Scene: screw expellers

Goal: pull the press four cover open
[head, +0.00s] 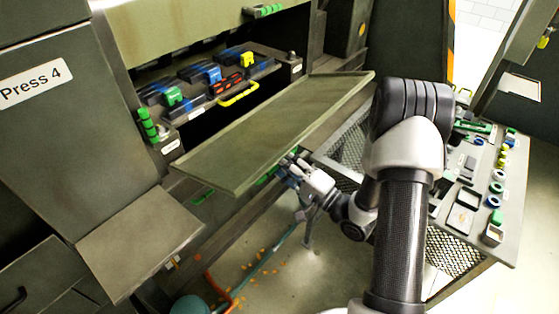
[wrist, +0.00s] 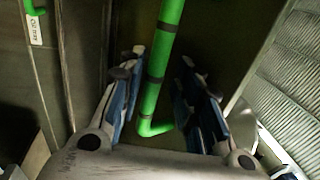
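The Press 4 label (head: 30,84) is on the machine's left body. A flat olive panel (head: 275,140), which looks like its cover, juts out at a tilt below an open bay. My gripper (head: 288,168) is at the panel's lower front edge, close to a green bar that is mostly hidden there. In the wrist view, the green handle (wrist: 160,75) runs between the two blue-padded fingers of my gripper (wrist: 158,92). The fingers are spread, with gaps visible on both sides of the handle. I cannot tell whether the handle is fixed to the panel.
In the bay is a rack (head: 195,115) with several coloured parts and a yellow handle (head: 239,94). A tray-labelled part with another green handle (wrist: 34,7) is at upper left in the wrist view. Pipes and scattered bits are on the floor.

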